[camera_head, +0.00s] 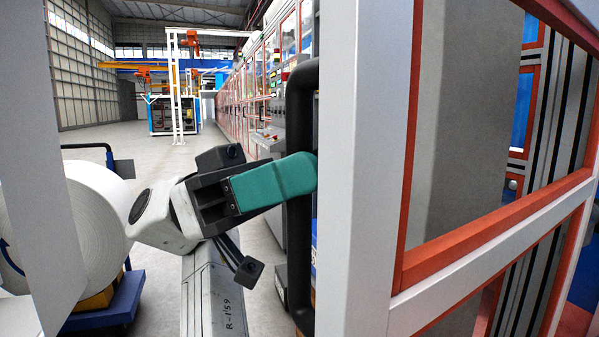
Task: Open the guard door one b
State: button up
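The guard door (365,170) fills the right side as a close white frame with red-orange trim around a large window. A tall black bar handle (299,255) stands upright along the left edge of its white post. My gripper (285,180) is at about mid-height of this handle. Its teal finger crosses in front of the bar, and the tip reaches the post's edge. Only one finger shows clearly; the other is hidden, so I cannot tell whether it grips the bar. The name "one b" is not readable on the door.
A large white roll (85,225) on a blue cart (110,305) stands at the left. A grey post (45,150) crosses the near left. A row of red-framed cabinets (262,90) runs back behind the door, and a white gantry (177,90) stands far off. Grey floor between is clear.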

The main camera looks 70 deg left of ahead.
jog(key=shift+s+a+f, duration=0.1)
jog(key=shift+b+v, duration=1.75)
jog(key=shift+v, duration=1.9)
